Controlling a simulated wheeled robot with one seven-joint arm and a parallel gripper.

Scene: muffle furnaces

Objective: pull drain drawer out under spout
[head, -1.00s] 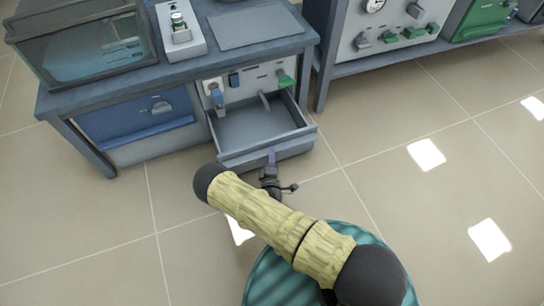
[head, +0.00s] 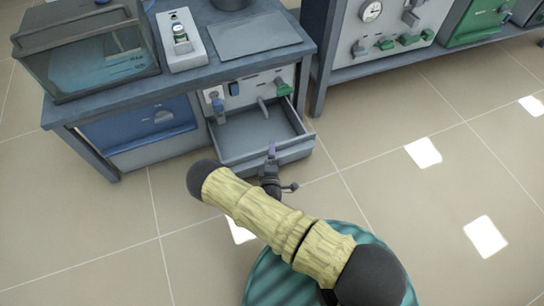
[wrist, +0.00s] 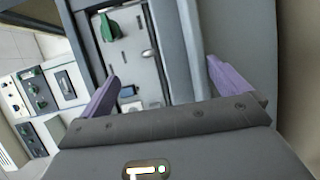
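The drain drawer (head: 222,158) is a grey open-topped tray, pulled out from the bench below a pale valve panel. It looks empty. A grey spout (head: 263,104) hangs from the panel above the drawer's back part. My gripper (head: 271,148) is at the middle of the drawer's front wall; one purple finger shows there. In the wrist view the two purple fingers of my gripper (wrist: 165,85) are spread wide. Whether a fingertip touches the drawer is unclear.
A blue cabinet front (head: 140,120) is left of the drawer. A second bench (head: 345,65) stands to the right. The tiled floor (head: 400,200) at right is clear.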

